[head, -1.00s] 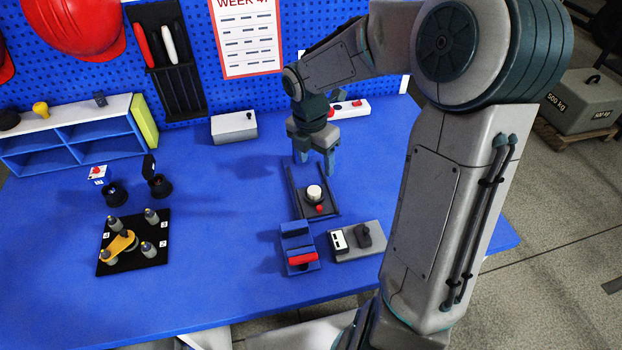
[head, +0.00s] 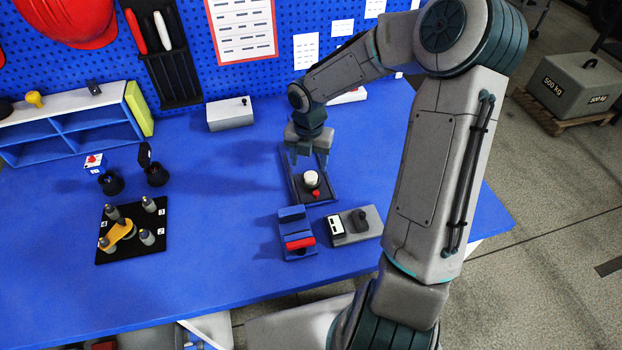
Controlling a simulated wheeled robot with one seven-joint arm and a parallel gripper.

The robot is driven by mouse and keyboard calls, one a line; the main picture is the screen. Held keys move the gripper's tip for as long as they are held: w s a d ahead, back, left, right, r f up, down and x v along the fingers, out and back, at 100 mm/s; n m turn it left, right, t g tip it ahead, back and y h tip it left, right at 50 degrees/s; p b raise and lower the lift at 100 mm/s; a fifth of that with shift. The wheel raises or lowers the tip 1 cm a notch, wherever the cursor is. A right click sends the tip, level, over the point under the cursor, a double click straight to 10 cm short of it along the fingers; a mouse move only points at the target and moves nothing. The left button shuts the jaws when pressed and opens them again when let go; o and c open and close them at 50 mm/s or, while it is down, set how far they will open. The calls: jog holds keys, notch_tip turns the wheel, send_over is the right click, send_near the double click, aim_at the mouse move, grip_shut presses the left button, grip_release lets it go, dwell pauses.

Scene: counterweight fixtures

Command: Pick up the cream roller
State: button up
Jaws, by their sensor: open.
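The cream roller (head: 312,178) is a short pale cylinder on a dark rail-like fixture (head: 293,190) on the blue table. A red knob (head: 316,194) is just in front of it. My gripper (head: 310,162) points down, open and empty, over the far part of the fixture. It is slightly behind and above the roller in the picture. The roller is visible below the fingers, and the gap between them and it is hard to judge.
A blue fixture with a red bar (head: 299,244) and a grey block with a black knob (head: 361,222) stand close in front. A black mat (head: 132,255) with several pegs lies left. A grey box (head: 229,114) stands behind. The table's front left is clear.

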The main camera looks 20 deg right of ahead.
aim_at(311, 175)
notch_tip(311, 175, down, 5)
jog(key=shift+s+d+r, duration=0.1)
jog(key=shift+d, duration=0.05)
jog(key=c, duration=1.1)
jog(key=shift+r, duration=0.1)
